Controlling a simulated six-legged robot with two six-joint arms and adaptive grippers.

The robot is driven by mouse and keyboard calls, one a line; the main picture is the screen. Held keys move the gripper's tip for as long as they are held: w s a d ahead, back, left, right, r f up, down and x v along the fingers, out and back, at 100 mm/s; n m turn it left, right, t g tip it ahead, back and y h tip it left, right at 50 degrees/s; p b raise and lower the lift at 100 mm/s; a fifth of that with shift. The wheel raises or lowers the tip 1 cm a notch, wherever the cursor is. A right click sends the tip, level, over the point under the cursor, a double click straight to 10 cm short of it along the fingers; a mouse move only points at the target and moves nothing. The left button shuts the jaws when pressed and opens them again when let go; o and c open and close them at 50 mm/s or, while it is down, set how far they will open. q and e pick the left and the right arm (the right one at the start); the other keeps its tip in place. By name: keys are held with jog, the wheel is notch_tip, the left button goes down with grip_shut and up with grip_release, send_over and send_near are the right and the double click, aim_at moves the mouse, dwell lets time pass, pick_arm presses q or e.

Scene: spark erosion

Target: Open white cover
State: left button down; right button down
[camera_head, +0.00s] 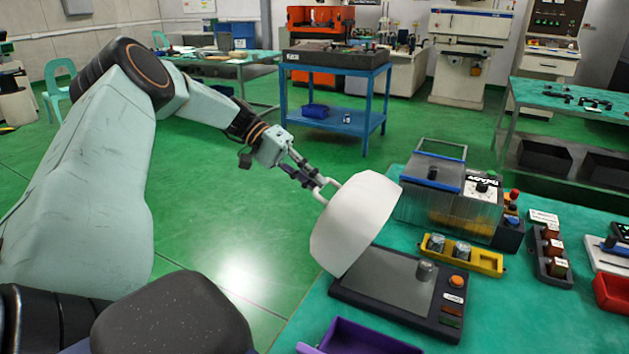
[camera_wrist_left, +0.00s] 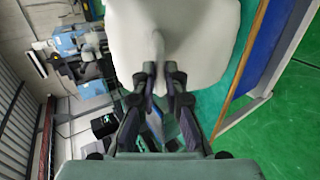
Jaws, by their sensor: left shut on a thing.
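The white cover (camera_head: 355,222) is tilted steeply up at the back left of a dark base unit (camera_head: 385,280), so the unit's grey plate shows. My left gripper (camera_head: 318,184) is shut on the cover's handle, on the cover's upper left side. In the left wrist view the cover (camera_wrist_left: 205,45) fills the top, with the left gripper's fingers (camera_wrist_left: 160,78) closed at its handle. Whether the cover's lower edge touches the unit is hard to tell. My right gripper is not in view.
A yellow holder (camera_head: 485,262) with metal parts and a clear-walled box (camera_head: 465,215) stand behind the unit on the green table. A purple tray (camera_head: 360,340) lies in front. A red bin (camera_head: 612,293) is at the right. Open floor lies left of the table.

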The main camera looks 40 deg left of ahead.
pick_arm(q)
jog(key=s+a+f+b, duration=0.2)
jog(key=a+f+b, duration=0.2)
jog(key=shift+a+f+b, duration=0.15)
jog(key=shift+a+b, duration=0.2)
dwell(0.4)
jog(key=c, duration=1.4)
grip_release()
jog(key=shift+w, duration=0.2)
jog(key=shift+c, duration=0.2)
jog(key=shift+o, duration=0.2)
jog(key=shift+r, duration=0.25)
jog(key=shift+a, duration=0.1)
